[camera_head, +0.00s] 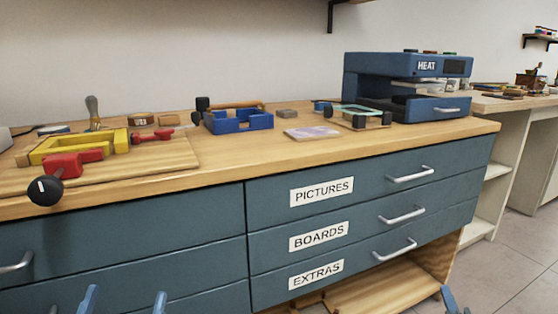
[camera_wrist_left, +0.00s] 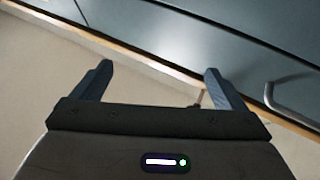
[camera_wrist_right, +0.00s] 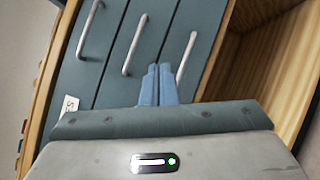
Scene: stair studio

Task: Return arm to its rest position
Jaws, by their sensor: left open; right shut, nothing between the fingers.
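My left gripper (camera_head: 124,301) shows at the bottom of the head view, in front of the left drawers, with its two blue fingers apart. In the left wrist view its fingers (camera_wrist_left: 155,85) are spread with nothing between them, over the floor beside the drawer fronts. My right gripper (camera_head: 449,299) shows only as a fingertip at the bottom right of the head view. In the right wrist view its fingers (camera_wrist_right: 158,85) are together and empty, in front of the drawers with bar handles.
A blue heat press (camera_head: 375,85), a blue tray (camera_head: 238,122), a yellow frame (camera_head: 75,147) and a red clamp (camera_head: 75,162) stand on the wooden worktop (camera_head: 230,160). The labelled drawers (camera_head: 370,220) below look shut. An open shelf (camera_head: 375,290) lies under them.

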